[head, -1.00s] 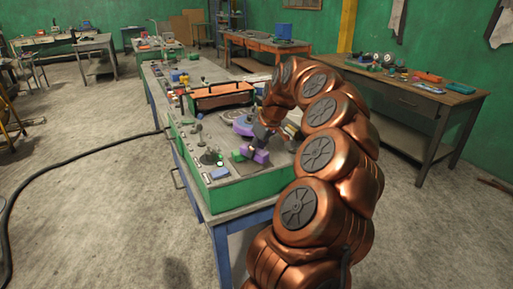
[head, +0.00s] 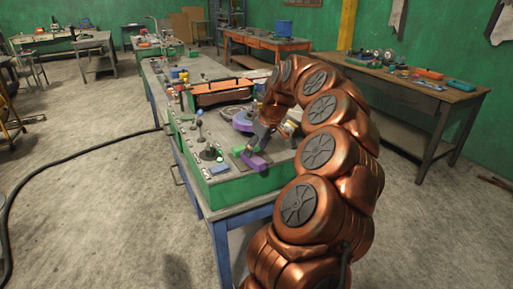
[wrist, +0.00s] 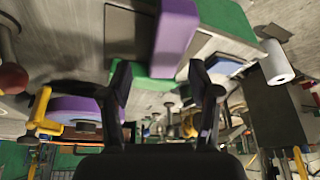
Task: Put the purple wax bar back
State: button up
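The purple wax bar (head: 253,161) lies at the near end of the green-sided bench top, beside a dark square plate (head: 238,150). In the wrist view the bar (wrist: 175,35) is just beyond my fingertips, next to the same dark plate (wrist: 128,35). My gripper (wrist: 162,70) has its two dark fingers spread, with a clear gap and nothing held between them. In the head view my gripper (head: 257,142) is close above the bar and partly covers what is behind it. Whether a finger touches the bar cannot be told.
A black-knobbed lever (head: 200,120) stands left of the bar. A purple round thing (head: 243,122) and an orange-framed tray (head: 222,88) are farther back. A blue block (head: 219,169) lies near the front edge.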

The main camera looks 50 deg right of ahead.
jog(key=shift+r, duration=0.1)
jog(key=shift+r+p, duration=0.5)
jog(key=shift+p, duration=0.05)
jog(key=shift+s+r+b, duration=0.2)
jog(key=shift+r+b, duration=0.15)
jog(key=b+v, duration=0.2)
jog(key=v, duration=0.9)
jog(key=shift+a, duration=0.1)
jog(key=s+a+f+n+g+y, duration=0.1)
jog(key=a+f+n+g, duration=0.15)
jog(key=a, duration=2.35)
jog(key=s+a+f+m+g, duration=0.1)
jog(key=s+a+f, duration=0.3)
jog(key=s, duration=0.4)
jog(key=s+a+f+m+g+h, duration=0.1)
jog(key=s+a+f, duration=0.2)
jog(key=s+f, duration=0.4)
jog(key=s+a+f+m+g, duration=0.1)
jog(key=s+a+f+g, duration=0.1)
jog(key=s+a+f, duration=0.2)
jog(key=s+f, duration=0.2)
jog(key=s, duration=0.2)
jog(key=shift+s+a+f, duration=0.2)
jog(key=shift+s+a, duration=0.15)
jog(key=shift+s, duration=0.05)
